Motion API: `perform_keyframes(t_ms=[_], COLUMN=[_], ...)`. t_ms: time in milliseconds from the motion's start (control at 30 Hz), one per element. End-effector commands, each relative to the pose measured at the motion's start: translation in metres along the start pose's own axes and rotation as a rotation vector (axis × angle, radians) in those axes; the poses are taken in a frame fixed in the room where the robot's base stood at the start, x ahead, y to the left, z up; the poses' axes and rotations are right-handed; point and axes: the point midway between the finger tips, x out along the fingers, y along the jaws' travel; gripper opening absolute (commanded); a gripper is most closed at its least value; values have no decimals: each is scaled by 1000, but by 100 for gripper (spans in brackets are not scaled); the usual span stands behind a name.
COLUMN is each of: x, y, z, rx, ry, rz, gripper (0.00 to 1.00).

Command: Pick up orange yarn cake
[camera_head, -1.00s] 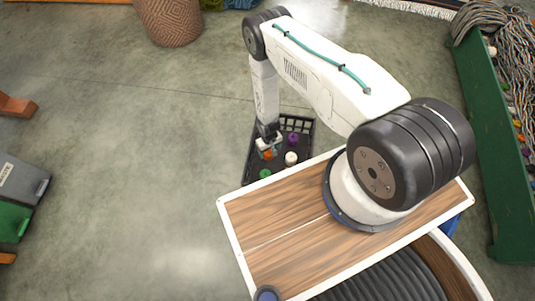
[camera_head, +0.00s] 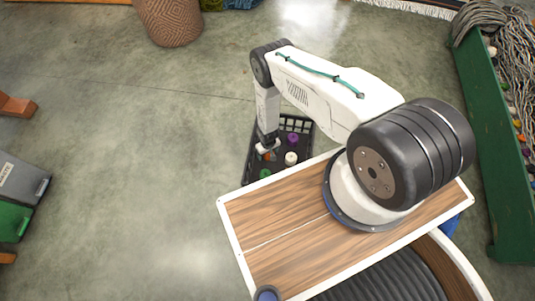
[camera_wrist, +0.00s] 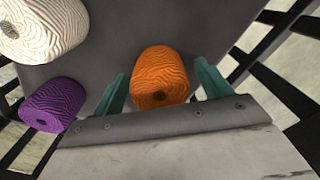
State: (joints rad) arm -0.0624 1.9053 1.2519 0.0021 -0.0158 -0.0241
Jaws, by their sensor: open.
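The orange yarn cake (camera_wrist: 160,78) lies in a black crate (camera_head: 310,128). In the wrist view it sits between the two teal fingers of my gripper (camera_wrist: 160,70), with a small gap showing on each side. My gripper is open and holds nothing. In the head view my gripper (camera_head: 267,147) is down in the left part of the crate and hides most of the orange yarn cake, leaving a sliver (camera_head: 268,156).
A purple yarn cake (camera_wrist: 55,104) and a cream one (camera_wrist: 42,28) lie to the left in the wrist view. A green one (camera_head: 265,173) sits at the crate's near end. The slatted crate walls stand around them. A wooden deck (camera_head: 270,215) lies close by.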

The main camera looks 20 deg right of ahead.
Motion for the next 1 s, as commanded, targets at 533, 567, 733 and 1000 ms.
perform_keyframes(t_ms=[533,567,733,1000], x=[-2,-4,-20,-71], y=[0,0,0,0], z=[-1,-1,-1,-2], rx=[0,0,0,0], ry=[0,1,1,2], rz=[0,0,0,0], gripper=[28,28,28,28])
